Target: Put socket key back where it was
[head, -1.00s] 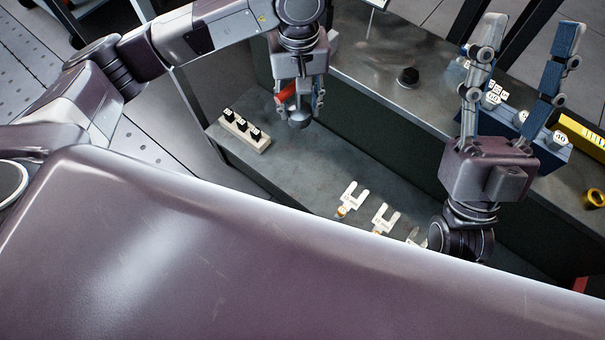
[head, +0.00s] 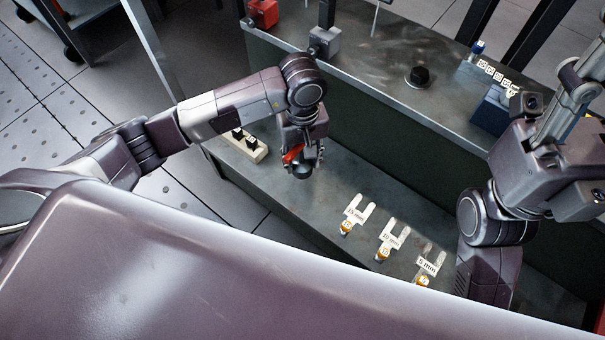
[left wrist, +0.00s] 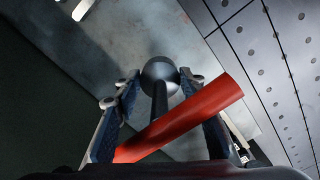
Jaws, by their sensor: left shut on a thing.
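The socket key (head: 291,154) has a red handle and a dark shaft with a round grey head. My left gripper (head: 304,160) is shut on it, over the lower bench shelf. In the left wrist view, the red handle (left wrist: 185,118) runs slantwise between the fingers (left wrist: 160,120), and the round head (left wrist: 160,70) points away from the gripper. Three white forked holders stand on the shelf to the right: 15 mm (head: 355,212), 10 mm (head: 392,236) and 5 mm (head: 430,262). My right gripper (head: 550,95) is at the upper right, fingers apart, seemingly empty, partly cut by the frame.
A pale block with black pegs (head: 248,146) sits on the shelf behind my left arm. The shelf between gripper and holders is clear.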

